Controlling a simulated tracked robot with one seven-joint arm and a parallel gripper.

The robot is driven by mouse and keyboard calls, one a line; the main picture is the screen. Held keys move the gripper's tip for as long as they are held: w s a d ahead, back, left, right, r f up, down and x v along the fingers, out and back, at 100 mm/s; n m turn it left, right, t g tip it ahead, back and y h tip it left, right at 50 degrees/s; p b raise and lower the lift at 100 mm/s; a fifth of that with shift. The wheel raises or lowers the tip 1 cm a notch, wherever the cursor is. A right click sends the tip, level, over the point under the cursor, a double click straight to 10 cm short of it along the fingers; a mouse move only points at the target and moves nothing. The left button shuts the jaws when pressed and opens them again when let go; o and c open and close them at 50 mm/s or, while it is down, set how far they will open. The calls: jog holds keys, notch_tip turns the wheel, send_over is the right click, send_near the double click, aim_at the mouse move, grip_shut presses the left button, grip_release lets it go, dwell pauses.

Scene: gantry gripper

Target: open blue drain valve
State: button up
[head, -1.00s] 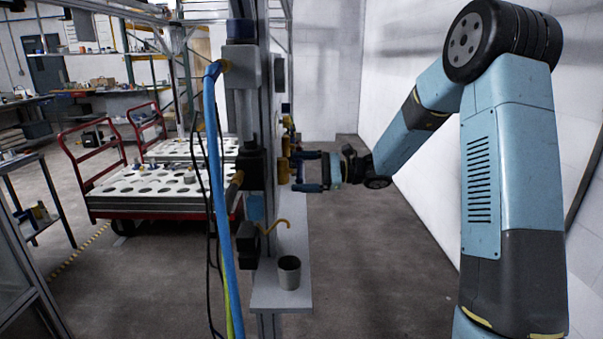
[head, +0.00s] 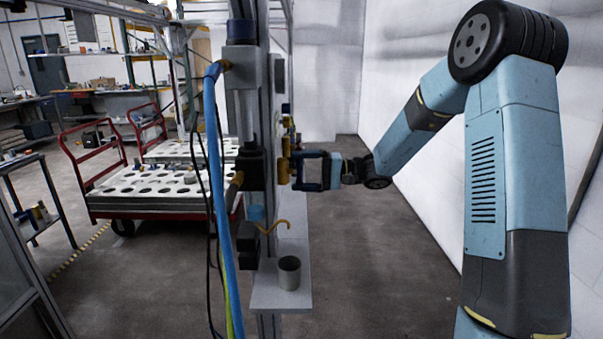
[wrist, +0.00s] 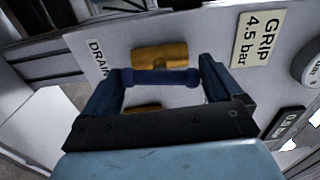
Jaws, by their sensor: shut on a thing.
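The drain valve shows a brass body (wrist: 160,57) beside a white DRAIN label in the wrist view, and brass fittings (head: 283,168) on the gantry post in the head view. A dark blue bar (wrist: 160,77), which looks like the valve's handle, lies across the front of the brass body. My gripper (head: 297,171) is at the post, its two dark blue fingers at either end of the bar and shut on it. In the wrist view my gripper (wrist: 160,78) spans the bar. Another brass part shows below the bar, partly hidden by my gripper.
The panel carries a GRIP 4.5 bar label (wrist: 256,38) and a round gauge (wrist: 313,68). Below my gripper, a narrow shelf (head: 268,298) holds a grey cup (head: 289,272). A blue hose (head: 218,190) hangs left of the post. The floor right of the shelf is clear.

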jog(key=shift+s+f+n, duration=0.1)
jog(key=shift+f+n, duration=0.1)
jog(key=shift+n, duration=0.6)
jog(key=o, duration=0.7)
jog(key=d, duration=1.4)
jog(key=shift+s, duration=0.15)
jog(key=shift+a, duration=0.1)
